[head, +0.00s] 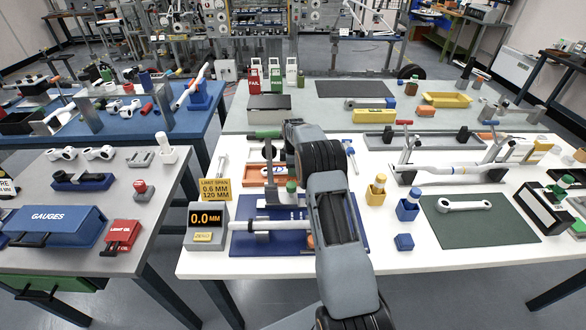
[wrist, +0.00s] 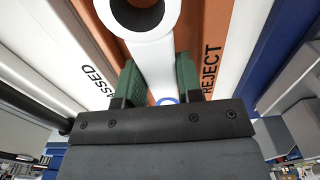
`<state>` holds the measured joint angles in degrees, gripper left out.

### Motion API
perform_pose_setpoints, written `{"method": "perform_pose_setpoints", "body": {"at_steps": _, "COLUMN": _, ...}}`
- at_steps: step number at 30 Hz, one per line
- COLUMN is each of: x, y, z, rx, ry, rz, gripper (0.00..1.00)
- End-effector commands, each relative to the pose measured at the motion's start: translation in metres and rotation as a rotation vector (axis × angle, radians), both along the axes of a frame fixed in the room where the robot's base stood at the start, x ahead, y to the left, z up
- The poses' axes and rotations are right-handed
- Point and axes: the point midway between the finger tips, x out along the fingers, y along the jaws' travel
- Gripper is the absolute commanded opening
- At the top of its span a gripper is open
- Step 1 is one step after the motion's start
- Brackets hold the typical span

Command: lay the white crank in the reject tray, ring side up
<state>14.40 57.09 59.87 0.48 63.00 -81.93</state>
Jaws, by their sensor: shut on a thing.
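The white crank (wrist: 155,60) is held between the green pads of my gripper (wrist: 158,82) in the wrist view. One round end with a dark bore shows at the top of that view; a blue ring shows on or by the crank near the jaws. Behind the crank lies the orange reject tray (wrist: 200,30), with the word REJECT beside it. The tray also shows partly in the head view (head: 256,181), left of my arm. I cannot tell whether the crank touches the tray.
The word PASSED, partly covered, shows at the left in the wrist view. Another white crank-like part (head: 465,205) lies on a green mat (head: 445,232) at right.

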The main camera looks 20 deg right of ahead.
Motion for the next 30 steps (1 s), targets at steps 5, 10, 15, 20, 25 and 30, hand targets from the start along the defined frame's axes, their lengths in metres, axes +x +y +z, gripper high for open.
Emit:
{"method": "perform_pose_setpoints", "body": {"at_steps": 5, "x": 0.000, "y": 0.000, "z": -0.004, "rx": 0.000, "ry": -0.001, "rz": 0.000, "gripper": 0.00}}
{"method": "perform_pose_setpoints", "body": {"at_steps": 10, "x": 0.000, "y": 0.000, "z": -0.006, "rx": 0.000, "ry": -0.001, "rz": 0.000, "gripper": 0.35}}
{"method": "perform_pose_setpoints", "body": {"at_steps": 15, "x": 0.000, "y": 0.000, "z": -0.006, "rx": 0.000, "ry": -0.001, "rz": 0.000, "gripper": 0.52}}
{"method": "perform_pose_setpoints", "body": {"at_steps": 20, "x": 0.000, "y": 0.000, "z": -0.006, "rx": 0.000, "ry": 0.000, "rz": 0.000, "gripper": 0.63}}
{"method": "perform_pose_setpoints", "body": {"at_steps": 25, "x": 0.000, "y": 0.000, "z": -0.006, "rx": 0.000, "ry": 0.000, "rz": 0.000, "gripper": 0.63}}
{"method": "perform_pose_setpoints", "body": {"at_steps": 30, "x": 0.001, "y": 0.000, "z": 0.010, "rx": -0.002, "ry": -0.004, "rz": 0.000, "gripper": 0.63}}
